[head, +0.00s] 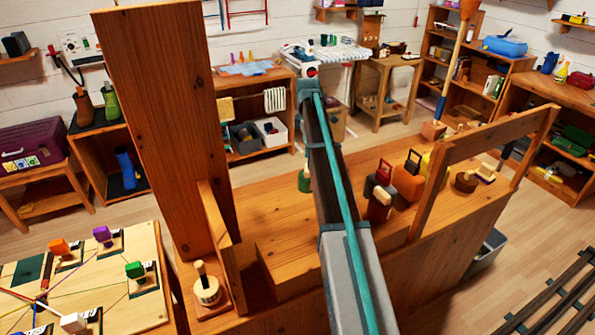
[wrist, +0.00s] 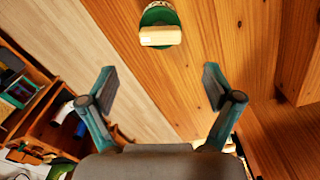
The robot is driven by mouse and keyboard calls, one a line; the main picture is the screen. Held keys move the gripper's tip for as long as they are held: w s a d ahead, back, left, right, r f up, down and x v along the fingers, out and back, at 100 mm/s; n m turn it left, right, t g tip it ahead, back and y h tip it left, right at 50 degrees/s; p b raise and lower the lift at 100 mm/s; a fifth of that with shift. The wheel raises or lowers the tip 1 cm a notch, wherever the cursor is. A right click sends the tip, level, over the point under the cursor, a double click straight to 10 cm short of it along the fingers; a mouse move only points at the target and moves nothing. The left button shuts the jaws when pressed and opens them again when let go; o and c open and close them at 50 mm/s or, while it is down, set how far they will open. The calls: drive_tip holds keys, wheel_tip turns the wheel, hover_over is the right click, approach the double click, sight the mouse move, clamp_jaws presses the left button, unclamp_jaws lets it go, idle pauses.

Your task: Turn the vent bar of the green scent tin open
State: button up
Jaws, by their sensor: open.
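The green scent tin (wrist: 157,14) shows at the top of the wrist view, partly cut off by the frame edge. Its pale wooden vent bar (wrist: 161,36) lies crosswise, running left to right in that view. In the head view the green tin (head: 304,183) stands on the wooden bench, partly hidden behind my arm. My gripper (wrist: 160,88) is open and empty. Its fingers are spread wide, below the tin in the wrist picture and apart from it. I cannot make out the gripper in the head view.
A cream tin (head: 207,291) stands left of the bench step. A tall wooden post (head: 165,120) and a wooden frame (head: 432,195) flank the bench.

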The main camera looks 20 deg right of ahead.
sight(307, 167)
wheel_tip(307, 167, down, 10)
drive_tip(key=shift+s+d+r+p, duration=0.1)
drive_tip(key=shift+p, duration=1.1)
drive_tip(key=c, duration=1.2)
drive_tip(key=shift+o, duration=0.2)
